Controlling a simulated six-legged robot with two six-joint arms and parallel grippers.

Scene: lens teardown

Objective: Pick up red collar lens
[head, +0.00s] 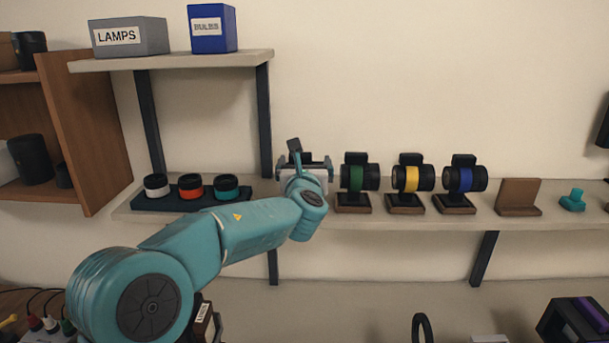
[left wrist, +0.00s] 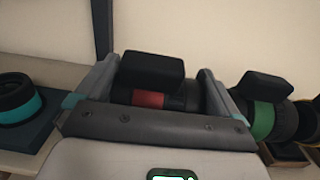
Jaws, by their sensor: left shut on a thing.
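The red collar lens (left wrist: 148,99) shows in the left wrist view as a black barrel with a red band and a black block on top. My left gripper (head: 304,161) is at the shelf, left of the green collar lens. Its two fingers stand on either side of the red collar lens and are shut on it. In the head view the gripper and wrist hide nearly all of this lens. Its underside is hidden, so I cannot tell whether it touches a stand. My right gripper is not in view.
Close on the right stands the green collar lens (head: 356,177), then the yellow (head: 411,179) and blue (head: 465,179) ones, all on wooden stands. Left is a dark tray (head: 150,200) with three ringed caps. An upper shelf (head: 180,61) with boxes is above left.

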